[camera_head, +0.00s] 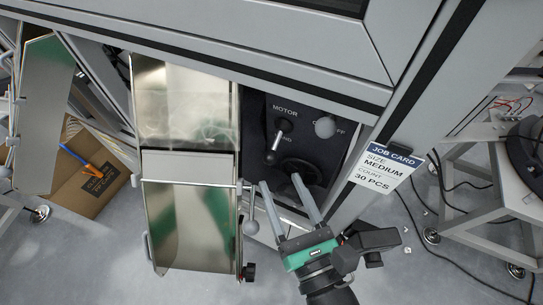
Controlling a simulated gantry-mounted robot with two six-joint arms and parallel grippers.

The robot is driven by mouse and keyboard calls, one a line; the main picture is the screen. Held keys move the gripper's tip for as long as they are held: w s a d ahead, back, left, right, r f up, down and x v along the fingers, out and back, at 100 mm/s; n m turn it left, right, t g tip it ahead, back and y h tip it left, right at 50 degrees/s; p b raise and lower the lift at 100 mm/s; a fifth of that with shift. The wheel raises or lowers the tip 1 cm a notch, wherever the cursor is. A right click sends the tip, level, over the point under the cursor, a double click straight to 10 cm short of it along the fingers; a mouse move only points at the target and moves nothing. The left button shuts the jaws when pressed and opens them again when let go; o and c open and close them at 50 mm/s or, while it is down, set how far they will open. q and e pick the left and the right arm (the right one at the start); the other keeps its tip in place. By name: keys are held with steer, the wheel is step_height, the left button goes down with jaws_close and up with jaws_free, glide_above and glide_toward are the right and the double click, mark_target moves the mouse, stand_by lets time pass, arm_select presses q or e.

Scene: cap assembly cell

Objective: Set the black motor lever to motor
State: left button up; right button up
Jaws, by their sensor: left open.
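The black motor lever (277,142) is on a dark control panel (256,110) inside the machine's opening. Its pivot is just under the printed word MOTOR, and its handle points down and slightly left, away from that word. A second label beside the lever is partly hidden. My left gripper (282,183) is open and empty, with its two long grey fingers pointing up toward the panel. The fingertips are below the lever in the picture and seem apart from it. My right gripper is not in view.
A grey ball knob (325,126) covers part of another label right of the lever. A black round control (301,171) sits near my fingertips. A shiny metal chute (185,215) stands left. A job card (383,168) hangs right. A cardboard box (98,180) is on the floor.

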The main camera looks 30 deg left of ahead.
mark_target(271, 162)
arm_select(q)
steer(key=b+x, duration=0.1)
steer(key=x, duration=0.5)
steer(key=shift+w+a+f, duration=0.1)
steer(key=shift+w+a, duration=0.05)
steer(key=shift+a, duration=0.1)
steer(key=shift+w+a+b, duration=0.3)
jaws_close()
steer(key=shift+r, duration=0.25)
stand_by(0.5)
